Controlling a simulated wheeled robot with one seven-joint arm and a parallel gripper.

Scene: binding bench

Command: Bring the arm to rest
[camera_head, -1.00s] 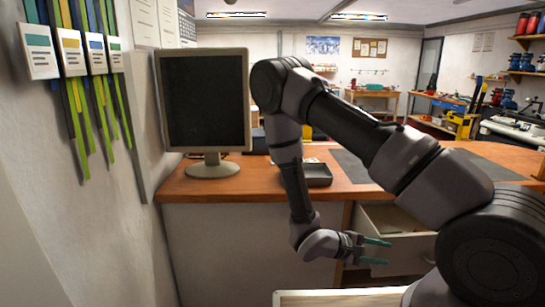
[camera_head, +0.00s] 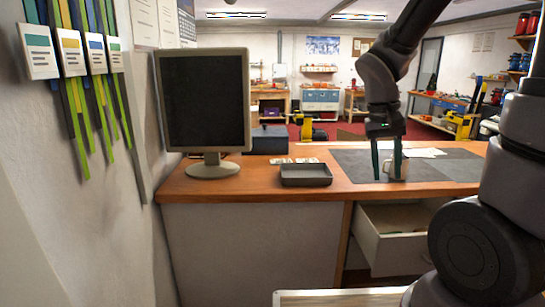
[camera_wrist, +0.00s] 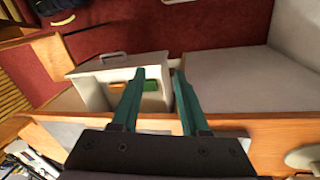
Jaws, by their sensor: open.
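My gripper (camera_head: 386,178) hangs fingers down in front of the grey desk mat in the head view. Its two teal fingers are apart and nothing shows held between them. It also shows open in the wrist view (camera_wrist: 159,70), with the open drawer seen beyond the fingertips. A pale mug (camera_head: 403,167) stands on the mat, partly hidden behind the fingers. I cannot tell the gap between the fingers and the mug. My arm comes down from the top of the head view.
The drawer (camera_head: 385,248) stands pulled out below the desktop; orange and green things lie inside in the wrist view. A dark tray (camera_head: 306,178) and a monitor (camera_head: 204,105) are on the desk (camera_head: 245,190). Bare desktop shows between the monitor and the tray.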

